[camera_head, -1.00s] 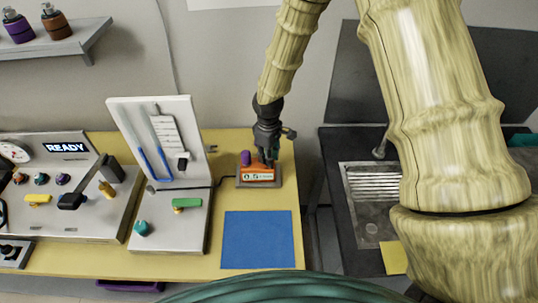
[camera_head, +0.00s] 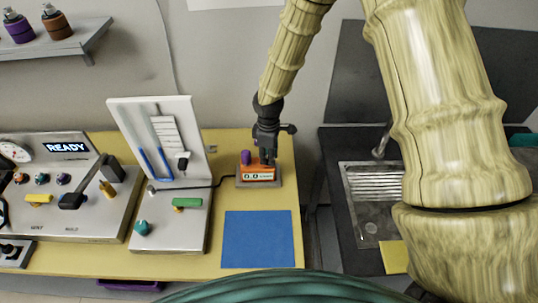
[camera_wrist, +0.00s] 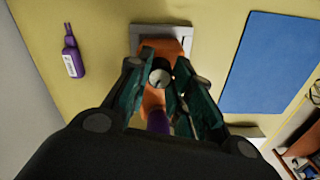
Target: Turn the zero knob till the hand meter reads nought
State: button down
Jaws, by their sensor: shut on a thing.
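The orange hand meter (camera_head: 247,169) sits in a grey cradle (camera_head: 277,183) near the table's right edge. Its small display (camera_head: 258,176) appears to read 0.0 in the head view. My gripper (camera_head: 265,158) points down onto the meter's top. In the wrist view, the round grey zero knob (camera_wrist: 160,78) sits between the dark green fingers of my gripper (camera_wrist: 161,82), which are closed around it. A purple part (camera_wrist: 157,121) stands up from the meter, beside my gripper. The wrist view does not show the display.
A blue mat (camera_head: 258,240) lies in front of the meter. A purple bottle (camera_wrist: 73,55) lies near the meter in the wrist view. A dark bench with a sink (camera_head: 375,222) is at right.

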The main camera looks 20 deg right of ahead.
jog(key=c, duration=1.2)
grip_release()
jog(key=shift+r, duration=0.1)
notch_tip(320, 180, up, 12)
